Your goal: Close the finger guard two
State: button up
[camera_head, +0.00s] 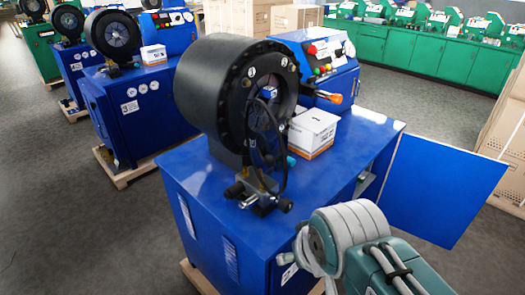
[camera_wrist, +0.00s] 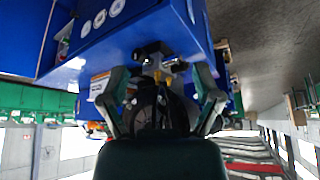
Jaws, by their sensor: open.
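The nearest crimper has a thick black ring head (camera_head: 222,95) on a blue cabinet (camera_head: 190,170). Small round white labels sit on the ring's front face, too small to read surely. I cannot tell which part is finger guard two. A valve block (camera_head: 258,195) with a black hose stands before the ring; it also shows in the wrist view (camera_wrist: 155,55). The wrist view is upside down, with my gripper (camera_wrist: 167,88) open, its fingers apart on either side of the valve and ring, nothing visible between them. The gripper is outside the head view; my arm enters at lower right.
A white box (camera_head: 312,132) stands on the cabinet top beside the ring. A control panel (camera_head: 325,62) is behind it. A blue cabinet door (camera_head: 440,188) hangs open at right. Other crimpers (camera_head: 120,90) stand at left, green benches (camera_head: 430,50) at the back.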

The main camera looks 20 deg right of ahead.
jog(key=shift+w+a+r, duration=0.1)
jog(key=shift+a+r, duration=0.1)
jog(key=shift+a, duration=0.05)
jog(key=c, duration=0.5)
jog(key=shift+w+a+r+m, duration=0.3)
jog(key=shift+w+r, duration=0.1)
jog(key=shift+r, duration=0.2)
grip_shut()
jog(key=w+a+r+m+g+h, duration=0.2)
jog(key=w+a+r+m, duration=0.3)
jog(key=w+r+m, duration=0.3)
jog(key=w+a+r+m+g+h, duration=0.3)
jog(key=w+a+r+m, duration=0.3)
jog(key=r, duration=0.3)
jog(key=d+f+m, duration=0.1)
jog(key=d+f, duration=0.7)
jog(key=f, duration=0.1)
jog(key=shift+w+d, duration=0.2)
